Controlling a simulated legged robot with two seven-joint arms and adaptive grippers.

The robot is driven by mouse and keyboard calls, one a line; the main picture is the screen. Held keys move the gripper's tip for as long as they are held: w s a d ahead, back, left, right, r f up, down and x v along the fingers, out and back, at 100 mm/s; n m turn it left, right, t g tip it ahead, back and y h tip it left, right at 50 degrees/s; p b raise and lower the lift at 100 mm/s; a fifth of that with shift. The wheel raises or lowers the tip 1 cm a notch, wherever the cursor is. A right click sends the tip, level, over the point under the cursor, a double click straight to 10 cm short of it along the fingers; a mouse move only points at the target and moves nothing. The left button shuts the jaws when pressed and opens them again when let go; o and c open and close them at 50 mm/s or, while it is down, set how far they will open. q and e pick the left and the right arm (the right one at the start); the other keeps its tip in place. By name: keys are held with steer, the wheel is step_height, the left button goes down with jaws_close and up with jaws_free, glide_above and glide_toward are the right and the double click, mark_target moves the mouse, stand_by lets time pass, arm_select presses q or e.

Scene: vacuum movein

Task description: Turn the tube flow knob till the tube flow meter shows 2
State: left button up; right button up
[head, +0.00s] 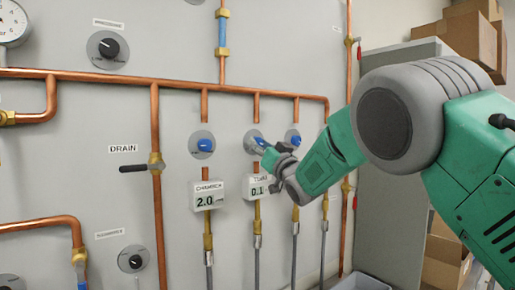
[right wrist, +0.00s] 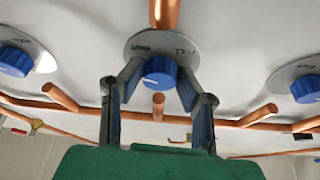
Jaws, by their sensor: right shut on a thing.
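The tube flow knob (right wrist: 160,71) is blue and round, on a grey disc on the wall panel. My right gripper (head: 264,144) has its two fingers on either side of this knob, shut on it, in both views. In the head view the gripper hides part of the knob. The tube flow meter (head: 257,189) below it is a white box reading about 0.1; my gripper covers its right part. The chamber meter (head: 208,195) to its left reads 2.0. My left gripper is not in view.
Similar blue knobs sit on both sides: the chamber knob (head: 205,145) to the left and another (head: 294,138) to the right. Copper pipes run across the panel. A black drain handle (head: 133,169) is further left. Cardboard boxes (head: 470,38) stand at the right.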

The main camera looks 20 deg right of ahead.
steer(key=n+y+b, duration=0.1)
steer(key=n, duration=0.1)
steer(key=n+y+b, duration=0.1)
steer(key=n, duration=0.1)
steer(key=shift+d+f+g, duration=0.15)
steer(key=shift+g, duration=0.25)
steer(key=n+y, duration=0.1)
steer(key=n, duration=0.2)
steer(key=n+g+y+b, duration=0.1)
steer(key=n, duration=0.1)
steer(key=shift+n+g, duration=0.3)
steer(key=shift+n, duration=0.1)
steer(key=n+g+y, duration=0.1)
steer(key=n, duration=0.2)
steer(key=shift+n+y, duration=0.3)
steer(key=shift+y, duration=0.1)
steer(key=n+g, duration=0.1)
steer(key=n, duration=0.2)
steer(key=shift+w+n+g+y, duration=0.1)
steer(key=shift+n+g+y, duration=0.2)
steer(key=shift+g+y, duration=0.1)
steer(key=n+g, duration=0.2)
steer(key=n, duration=0.3)
steer(key=shift+n, duration=0.4)
steer(key=o, duration=1.1)
